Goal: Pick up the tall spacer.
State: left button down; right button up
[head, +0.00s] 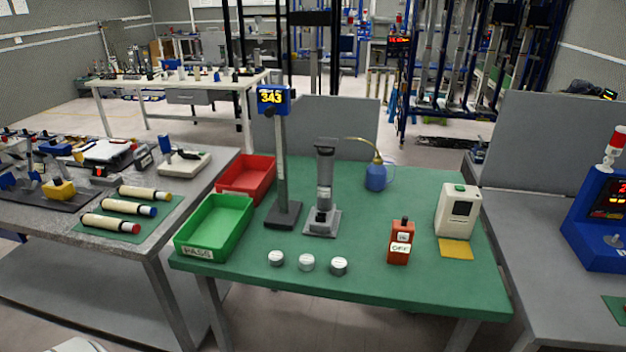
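Three small silver round spacers stand in a row near the front edge of the green-topped table (420,285): a left one (276,258), a middle one (306,262) and a right one (339,266). The right one looks slightly larger, but it is also a little nearer, so I cannot tell for sure which is tallest. They stand apart from each other, with nothing on them. Neither of my grippers is in view.
Behind the spacers stand a display post (280,160) reading 343 and a grey bench press (322,205). A green PASS bin (214,226) and red bin (246,178) are left. An orange box (400,243), cream device (457,211) and blue oil can (376,177) are right.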

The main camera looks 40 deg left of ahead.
aim_at(338, 265)
jog(key=u, duration=1.35)
jog(key=i+j+z, duration=0.1)
jog(key=i, duration=0.25)
